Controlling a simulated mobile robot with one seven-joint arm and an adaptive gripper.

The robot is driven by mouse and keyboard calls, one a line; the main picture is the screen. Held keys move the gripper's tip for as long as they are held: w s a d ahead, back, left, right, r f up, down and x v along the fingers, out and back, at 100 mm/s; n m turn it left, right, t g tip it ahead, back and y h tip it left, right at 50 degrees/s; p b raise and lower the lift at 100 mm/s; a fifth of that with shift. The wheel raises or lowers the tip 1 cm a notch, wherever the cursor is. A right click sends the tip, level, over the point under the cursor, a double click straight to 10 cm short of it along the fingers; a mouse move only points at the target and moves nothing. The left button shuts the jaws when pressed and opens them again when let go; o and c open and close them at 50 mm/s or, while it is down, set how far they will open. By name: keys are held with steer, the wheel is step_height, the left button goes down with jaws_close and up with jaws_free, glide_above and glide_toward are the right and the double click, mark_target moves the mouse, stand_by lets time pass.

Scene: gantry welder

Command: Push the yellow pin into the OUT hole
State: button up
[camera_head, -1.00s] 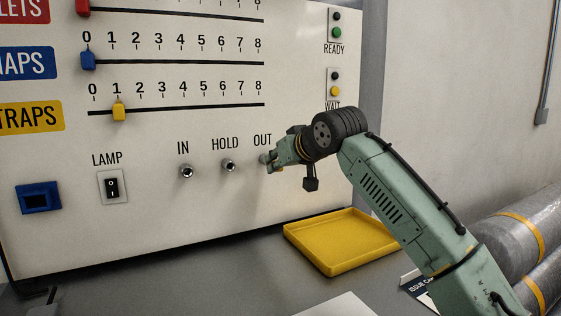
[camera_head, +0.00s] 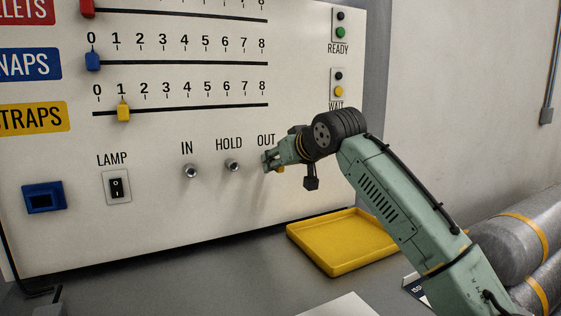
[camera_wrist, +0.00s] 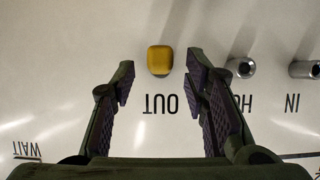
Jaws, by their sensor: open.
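The yellow pin (camera_wrist: 160,60) shows in the wrist view as a yellow head against the white panel, in line with the HOLD hole (camera_wrist: 240,67) and the IN hole (camera_wrist: 305,69). It is at the OUT label (camera_wrist: 160,104), which reads upside down there. The OUT hole itself is hidden behind the pin head, and I cannot tell how deep the pin sits. My gripper (camera_wrist: 163,78) is open, its fingers apart on either side of the pin's line, not visibly touching it. In the head view my gripper (camera_head: 268,160) is at the panel under OUT, with a small yellow patch (camera_head: 281,169) beside it.
The HOLD hole (camera_head: 232,165) and IN hole (camera_head: 190,171) lie left of my gripper. A lamp switch (camera_head: 117,187) and blue socket (camera_head: 44,198) are further left. A yellow tray (camera_head: 340,262) lies on the grey counter below, with a white sheet in front.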

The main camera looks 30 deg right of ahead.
steer(key=v, duration=1.2)
steer(key=shift+a, duration=0.1)
